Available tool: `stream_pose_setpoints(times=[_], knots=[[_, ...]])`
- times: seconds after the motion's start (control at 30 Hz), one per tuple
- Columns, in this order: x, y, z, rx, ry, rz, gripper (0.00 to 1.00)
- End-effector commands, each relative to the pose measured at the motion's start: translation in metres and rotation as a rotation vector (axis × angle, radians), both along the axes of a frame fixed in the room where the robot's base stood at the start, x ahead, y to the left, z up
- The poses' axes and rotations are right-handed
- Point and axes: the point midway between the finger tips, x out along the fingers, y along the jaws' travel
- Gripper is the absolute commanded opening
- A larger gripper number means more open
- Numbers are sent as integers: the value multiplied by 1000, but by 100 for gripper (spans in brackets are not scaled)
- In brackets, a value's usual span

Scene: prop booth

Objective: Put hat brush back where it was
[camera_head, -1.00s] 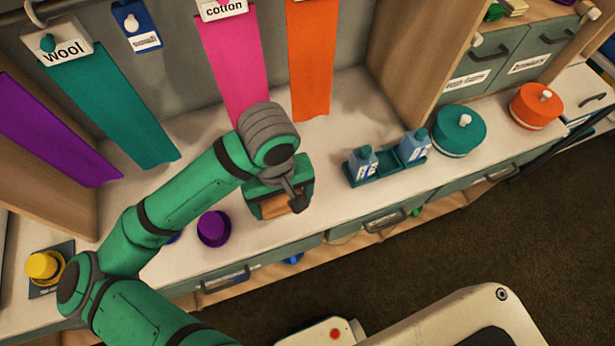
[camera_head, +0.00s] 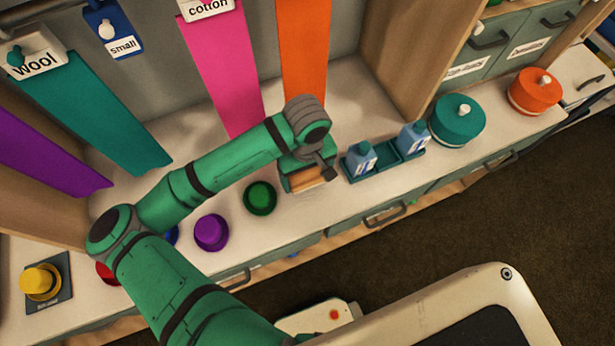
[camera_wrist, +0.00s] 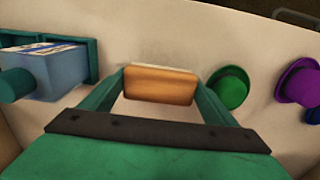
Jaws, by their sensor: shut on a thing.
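The hat brush (camera_wrist: 160,86) is a tan wooden block with a pale edge. It is between my gripper's two green fingers in the wrist view. My gripper (camera_head: 308,176) is shut on it, over the white counter (camera_head: 300,218) in the head view. The brush also shows there (camera_head: 312,180) below the gripper, partly covered by it. I cannot tell whether it touches the counter. Its underside is hidden. The gripper is between a green hat (camera_head: 260,197) on its left and a teal tray (camera_head: 384,163) on its right.
The tray holds two blue bottles, one at each end. A purple hat (camera_head: 211,232) and a yellow hat (camera_head: 38,280) on a dark plate are to the left. Teal (camera_head: 458,119) and orange (camera_head: 535,91) round boxes stand right. Fabric strips hang behind. Some counter in front is clear.

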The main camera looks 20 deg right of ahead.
Motion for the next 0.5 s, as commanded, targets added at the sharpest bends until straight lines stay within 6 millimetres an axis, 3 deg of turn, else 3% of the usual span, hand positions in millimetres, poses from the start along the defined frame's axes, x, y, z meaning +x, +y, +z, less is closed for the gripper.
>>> stream_pose_setpoints(times=[0.17,0.5], knots=[[-1,1,-23,0,3,2,57],[0,2,-27,-1,1,4,57]])
